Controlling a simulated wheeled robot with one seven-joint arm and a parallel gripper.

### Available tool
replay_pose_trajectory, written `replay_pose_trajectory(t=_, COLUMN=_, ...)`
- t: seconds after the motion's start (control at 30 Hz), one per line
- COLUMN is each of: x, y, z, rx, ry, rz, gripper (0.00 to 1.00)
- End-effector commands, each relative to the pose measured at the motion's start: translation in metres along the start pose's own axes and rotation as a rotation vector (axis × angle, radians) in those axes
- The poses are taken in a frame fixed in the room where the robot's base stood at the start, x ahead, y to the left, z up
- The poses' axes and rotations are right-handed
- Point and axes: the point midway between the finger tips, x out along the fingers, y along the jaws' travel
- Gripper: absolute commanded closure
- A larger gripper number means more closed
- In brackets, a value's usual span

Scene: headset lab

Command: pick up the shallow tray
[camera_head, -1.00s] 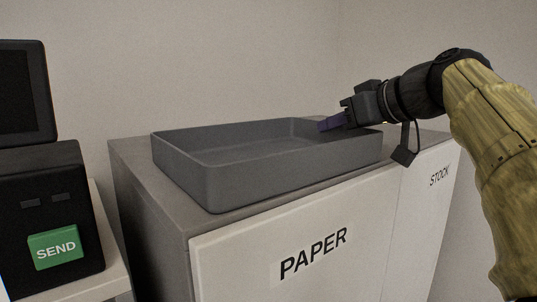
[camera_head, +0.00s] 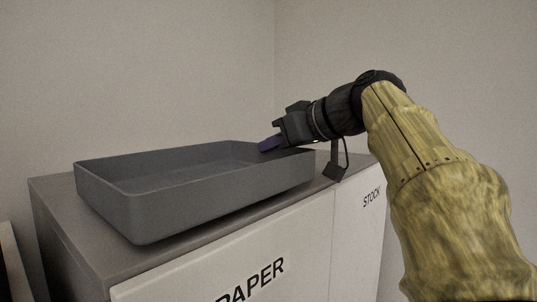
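The shallow tray (camera_head: 215,195) is grey, rectangular and open-topped. It lies on top of the cabinet and looks empty. My gripper (camera_head: 268,145) is at the tray's right end, reaching in from the right. Its purple finger shows just above the tray's inside, near the right-hand rim. Only one finger shows clearly; the other is hidden or merged with the dark gripper body. I cannot tell whether the fingers are closed on the rim or touching it.
The cabinet (camera_head: 80,235) has a grey top and white fronts marked PAPER and STOCK. A bare strip of its top shows left of the tray. Plain walls stand close behind. A pale edge (camera_head: 14,265) shows at the far left.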

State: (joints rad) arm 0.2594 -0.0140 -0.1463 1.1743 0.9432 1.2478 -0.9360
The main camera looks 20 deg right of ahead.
Motion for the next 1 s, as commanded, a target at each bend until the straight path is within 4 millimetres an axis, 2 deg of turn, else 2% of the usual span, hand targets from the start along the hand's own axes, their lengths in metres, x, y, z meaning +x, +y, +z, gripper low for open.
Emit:
replay_pose_trajectory(t=0.5, x=-0.028, y=0.002, z=-0.067, rx=0.001, ry=0.002, rz=0.004, gripper=1.0)
replay_pose_trajectory(t=0.7, x=-0.033, y=0.002, z=-0.077, rx=0.002, ry=0.001, rz=0.003, gripper=1.0)
replay_pose_trajectory(t=1.0, x=-0.033, y=0.001, z=-0.077, rx=0.002, ry=0.001, rz=0.002, gripper=1.0)
